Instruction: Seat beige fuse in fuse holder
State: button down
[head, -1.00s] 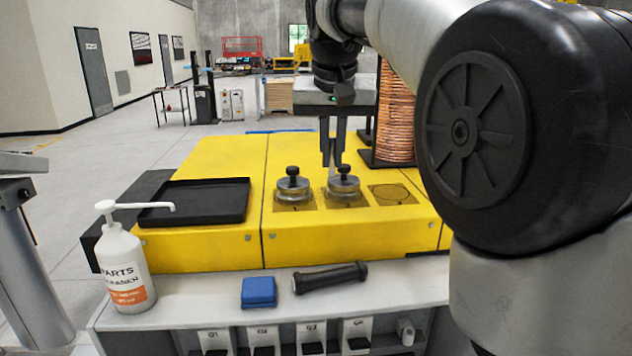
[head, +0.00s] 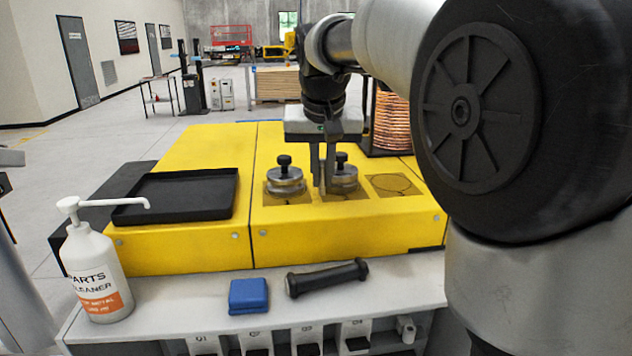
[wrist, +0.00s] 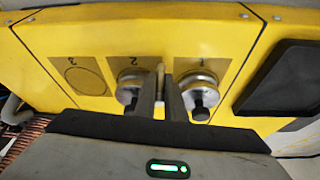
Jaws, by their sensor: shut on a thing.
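My gripper (head: 323,190) points down over the yellow bench top, low between two round metal fixtures with black knobs. Its fingers are close together on a small pale piece (wrist: 160,88), mostly hidden by them, which I take for the beige fuse. In the head view the fingers stand in front of part of the right fixture (head: 345,178), numbered 2; the left fixture (head: 285,183), numbered 1, is just to their left. I cannot tell whether the fingers touch either one. I cannot make out a fuse holder in either view.
Marked spot 3 (head: 391,185) is bare. A black tray (head: 178,195) lies on the left of the yellow top (head: 345,228). A copper coil (head: 392,120) stands behind. A cleaner bottle (head: 95,268), blue block (head: 249,296) and black handle (head: 327,278) are on the front shelf.

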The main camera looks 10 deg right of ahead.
jog(key=shift+f, duration=0.55)
jog(key=shift+f, duration=0.2)
jog(key=c, duration=1.8)
grip_release()
jog(key=shift+c, duration=0.2)
jog(key=shift+r, duration=0.1)
